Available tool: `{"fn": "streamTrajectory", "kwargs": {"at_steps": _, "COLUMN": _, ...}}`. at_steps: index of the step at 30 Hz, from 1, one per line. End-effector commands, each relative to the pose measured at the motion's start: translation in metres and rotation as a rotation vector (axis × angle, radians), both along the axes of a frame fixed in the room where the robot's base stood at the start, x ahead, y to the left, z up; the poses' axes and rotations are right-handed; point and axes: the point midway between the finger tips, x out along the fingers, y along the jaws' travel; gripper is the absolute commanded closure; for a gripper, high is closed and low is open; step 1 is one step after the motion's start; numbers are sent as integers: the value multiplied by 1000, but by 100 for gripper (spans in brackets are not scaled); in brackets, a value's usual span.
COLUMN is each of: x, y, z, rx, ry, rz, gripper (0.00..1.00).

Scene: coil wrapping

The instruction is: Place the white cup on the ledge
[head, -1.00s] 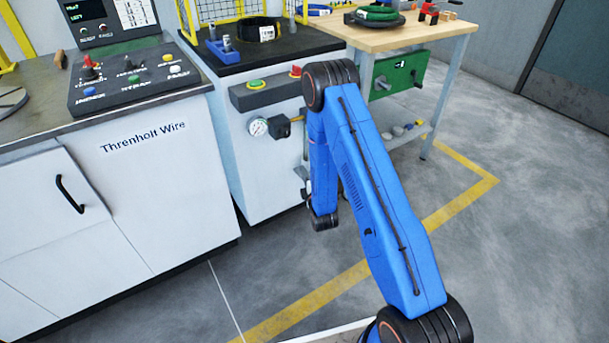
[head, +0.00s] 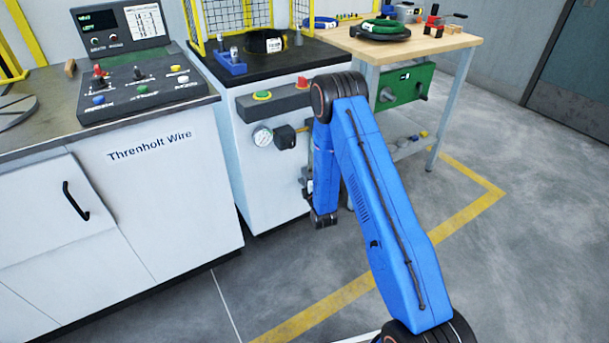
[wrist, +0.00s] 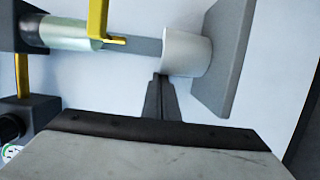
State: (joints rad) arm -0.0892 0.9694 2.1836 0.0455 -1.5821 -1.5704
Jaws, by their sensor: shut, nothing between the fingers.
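In the wrist view a white cup (wrist: 186,52) rests with its base against a flat grey ledge (wrist: 223,58); the picture is turned, so the ledge's plate stands on edge at the right. My gripper (wrist: 160,80) is shut and empty, its tips at the cup's side near the rim; I cannot tell whether they touch it. In the head view my wrist hides most of the ledge area, and neither the cup nor my fingertips can be made out.
A metal cylinder (wrist: 62,31) and a yellow hooked lever (wrist: 98,22) are beyond the cup's open end. A pressure gauge (head: 262,137) and dark box (head: 285,137) are on the white cabinet front. A workbench (head: 440,45) stands at right; the floor (head: 530,240) beside it is clear.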

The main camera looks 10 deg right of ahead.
Motion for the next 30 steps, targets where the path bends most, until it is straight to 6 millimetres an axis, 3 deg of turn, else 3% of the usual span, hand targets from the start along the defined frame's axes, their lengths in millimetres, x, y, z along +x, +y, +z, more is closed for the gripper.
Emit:
{"fn": "streamTrajectory", "kwargs": {"at_steps": 6, "x": -6, "y": -19, "z": 0, "rx": 0, "ry": 0, "rz": -2, "gripper": 100}}
{"fn": "streamTrajectory", "kwargs": {"at_steps": 19, "x": -10, "y": -19, "z": 0, "rx": 0, "ry": 0, "rz": 0, "gripper": 100}}
{"fn": "streamTrajectory", "kwargs": {"at_steps": 23, "x": -25, "y": -20, "z": -1, "rx": 0, "ry": 2, "rz": 0, "gripper": 100}}
{"fn": "streamTrajectory", "kwargs": {"at_steps": 30, "x": -71, "y": -22, "z": -1, "rx": 0, "ry": 4, "rz": 0, "gripper": 100}}
